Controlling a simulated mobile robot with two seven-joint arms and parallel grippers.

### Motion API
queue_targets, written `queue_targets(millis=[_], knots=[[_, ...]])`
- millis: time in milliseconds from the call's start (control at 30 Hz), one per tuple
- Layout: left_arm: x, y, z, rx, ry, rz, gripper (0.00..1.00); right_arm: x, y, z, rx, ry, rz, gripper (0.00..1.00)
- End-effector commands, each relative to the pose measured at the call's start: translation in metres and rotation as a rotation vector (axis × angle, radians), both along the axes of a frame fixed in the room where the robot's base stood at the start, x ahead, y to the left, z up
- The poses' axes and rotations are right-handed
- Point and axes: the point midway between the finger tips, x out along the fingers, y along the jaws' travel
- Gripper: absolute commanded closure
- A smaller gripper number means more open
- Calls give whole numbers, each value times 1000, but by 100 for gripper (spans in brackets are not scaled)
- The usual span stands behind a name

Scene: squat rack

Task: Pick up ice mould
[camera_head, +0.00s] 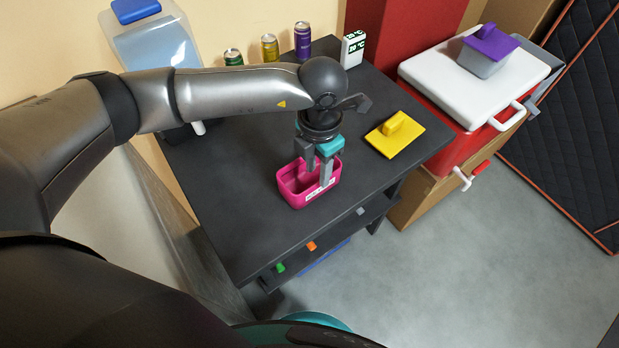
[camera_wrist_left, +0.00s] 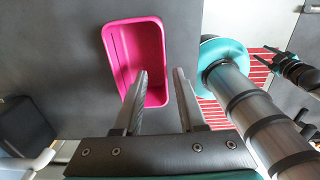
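The pink open-topped container with a white label, which I take to be the ice mould (camera_head: 290,190), stands upright near the front edge of the dark table. It also shows in the left wrist view (camera_wrist_left: 122,45), with an empty-looking inside. My left gripper (camera_head: 319,168) is above its right part, fingers pointing down. In the left wrist view the left gripper (camera_wrist_left: 158,76) is open. One finger shows over the inside and the other by the right wall, with a gap between; I cannot tell whether either touches. What may be my right gripper (camera_wrist_left: 288,68) shows small and dark there.
A yellow lid-like piece with a handle (camera_head: 395,134) lies on the table to the right. Cans (camera_head: 270,48) and a white thermometer-like box (camera_head: 352,50) stand at the back. A red cooler with a white lid (camera_head: 460,85) is beyond. The dark table (camera_head: 225,205) is clear left of the mould.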

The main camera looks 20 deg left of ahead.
Motion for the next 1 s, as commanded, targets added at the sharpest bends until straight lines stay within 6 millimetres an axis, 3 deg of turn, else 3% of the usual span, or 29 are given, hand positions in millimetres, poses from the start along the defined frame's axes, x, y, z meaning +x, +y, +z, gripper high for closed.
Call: queue_targets(millis=[167, 433, 700, 1000], knots=[[-2, -3, -11, -2, 3, -1, 60, 9, 0, -1, 1, -17, 1, 50], [-4, -7, -50, -1, 2, 1, 60, 7, -1, -10, 0, -13, 1, 50], [-4, -7, -53, -1, 0, -1, 61, 2, -1, -10, -1, -5, 1, 50], [-4, -7, -53, -1, 0, 0, 95, 1, -2, -10, -1, -3, 0, 50]])
